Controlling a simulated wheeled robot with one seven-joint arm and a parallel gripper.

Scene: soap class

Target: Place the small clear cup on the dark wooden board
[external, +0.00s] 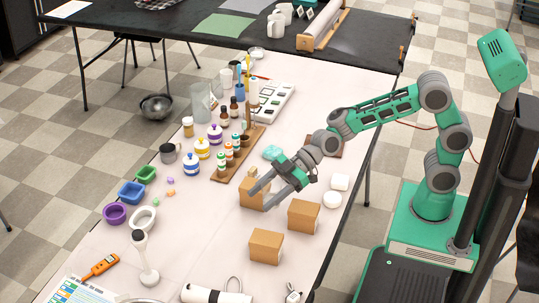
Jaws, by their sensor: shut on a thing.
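My gripper (259,200) reaches down and left over the table, beside a cardboard box. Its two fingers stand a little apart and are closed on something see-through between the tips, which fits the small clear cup. The cup's outline is too faint and small to make out. A dark brown wooden board (335,150) lies near the table's right edge, partly hidden behind my arm. A longer, lighter brown board (222,176) with several small bottles on it lies left of my gripper.
Cardboard boxes (266,247) stand around and in front of my gripper. A tall clear beaker (201,103), jars and colored bowls (131,193) fill the left side.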

